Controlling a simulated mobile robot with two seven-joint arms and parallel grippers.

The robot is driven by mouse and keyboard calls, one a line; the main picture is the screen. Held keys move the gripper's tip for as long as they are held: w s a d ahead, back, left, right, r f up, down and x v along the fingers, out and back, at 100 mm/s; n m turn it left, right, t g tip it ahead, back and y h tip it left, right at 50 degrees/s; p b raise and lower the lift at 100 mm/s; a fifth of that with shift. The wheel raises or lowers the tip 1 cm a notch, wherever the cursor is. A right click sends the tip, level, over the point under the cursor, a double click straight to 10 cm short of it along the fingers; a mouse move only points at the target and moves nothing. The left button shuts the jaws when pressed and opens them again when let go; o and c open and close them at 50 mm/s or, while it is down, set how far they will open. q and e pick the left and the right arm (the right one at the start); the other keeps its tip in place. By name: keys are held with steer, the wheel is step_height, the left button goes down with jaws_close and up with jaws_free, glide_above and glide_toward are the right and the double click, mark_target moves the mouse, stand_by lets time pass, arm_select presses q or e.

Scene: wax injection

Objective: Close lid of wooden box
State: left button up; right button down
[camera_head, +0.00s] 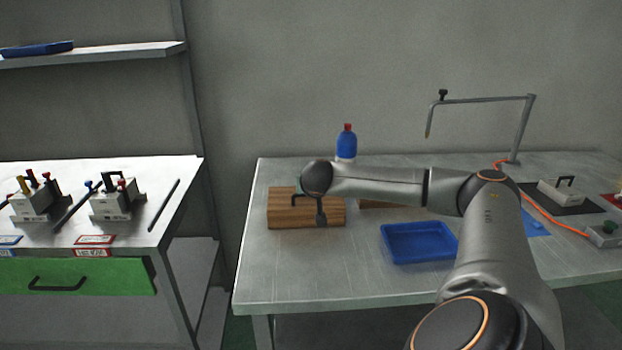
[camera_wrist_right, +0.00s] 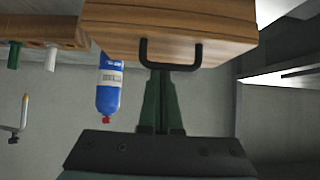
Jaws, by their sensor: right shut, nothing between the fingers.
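The wooden box (camera_head: 283,213) stands at the left of the metal table, partly covered by my right arm. In the right wrist view the box (camera_wrist_right: 225,22) fills the top middle, with a black U-shaped handle (camera_wrist_right: 170,67) on it. A seam runs along the wood and no open gap shows there; the lid's exact state is hard to tell. My right gripper (camera_wrist_right: 161,74) is shut and empty, its green fingertips at the handle; I cannot tell whether they touch it. In the head view my wrist mostly hides the fingers. My left gripper is not in view.
A blue bottle (camera_head: 346,144) with a red cap stands behind the box. A wooden block (camera_wrist_right: 38,30) with green and white pegs is beside it. A blue tray (camera_head: 418,256) lies to the right. A lamp-like stand (camera_head: 526,125) rises at the back. The table's front left is clear.

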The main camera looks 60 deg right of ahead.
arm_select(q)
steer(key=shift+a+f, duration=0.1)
arm_select(e)
steer(key=f, duration=0.2)
steer(key=a, duration=0.1)
steer(key=shift+s+a+f+g+y, duration=0.1)
steer(key=shift+s+f+g+y, duration=0.2)
steer(key=shift+s+f, duration=0.1)
steer(key=r+p, duration=0.1)
steer(key=r, duration=0.1)
steer(key=d+r+p, duration=0.1)
steer(key=r, duration=0.1)
steer(key=w+r+p, duration=0.1)
steer(key=r, duration=0.1)
steer(key=shift+d+r, duration=0.15)
steer(key=shift+d, duration=0.05)
steer(key=s+a+f+b, duration=0.2)
arm_select(q)
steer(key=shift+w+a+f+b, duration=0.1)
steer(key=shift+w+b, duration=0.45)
steer(key=shift+b, duration=0.3)
arm_select(e)
glide_toward(310, 203)
steer(key=shift+s+a+f, duration=0.85)
steer(key=shift+a+f, duration=0.05)
